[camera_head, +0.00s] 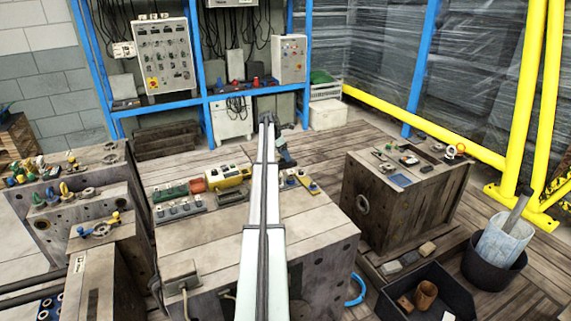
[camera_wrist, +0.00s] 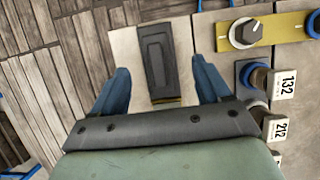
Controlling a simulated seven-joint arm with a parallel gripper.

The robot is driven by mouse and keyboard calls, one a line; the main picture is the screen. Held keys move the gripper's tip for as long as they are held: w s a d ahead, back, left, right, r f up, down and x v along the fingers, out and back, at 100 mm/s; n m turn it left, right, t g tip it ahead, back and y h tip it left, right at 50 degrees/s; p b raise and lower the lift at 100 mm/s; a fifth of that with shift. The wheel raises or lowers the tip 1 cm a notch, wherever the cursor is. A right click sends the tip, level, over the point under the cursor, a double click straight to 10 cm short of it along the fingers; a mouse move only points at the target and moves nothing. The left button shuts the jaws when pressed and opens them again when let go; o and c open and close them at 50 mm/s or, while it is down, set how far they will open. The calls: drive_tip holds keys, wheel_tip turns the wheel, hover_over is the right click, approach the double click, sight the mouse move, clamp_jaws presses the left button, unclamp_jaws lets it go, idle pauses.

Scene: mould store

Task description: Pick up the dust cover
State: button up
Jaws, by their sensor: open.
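A dark grey, oblong piece with a raised panel, which looks like the dust cover (camera_wrist: 157,58), lies on a pale surface in the wrist view. A thin yellowish edge shows at its near end. My gripper (camera_wrist: 161,72) has its two blue fingers apart, one on each side of the piece, with gaps between. It is empty. Whether the fingers are level with the piece or above it, I cannot tell. In the head view my gripper (camera_head: 287,160) is over the far edge of the middle block, and the piece cannot be made out there.
Wooden planks (camera_wrist: 50,80) lie to the left. A yellow unit (camera_head: 228,176) stands left of my arm.

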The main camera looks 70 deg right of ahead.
drive_tip(key=x, duration=0.3)
drive_tip(key=shift+d+f, duration=0.2)
drive_tip(key=shift+f, duration=0.05)
drive_tip(key=c, duration=1.2)
drive_tip(key=shift+o, duration=0.2)
drive_tip(key=shift+r, duration=0.1)
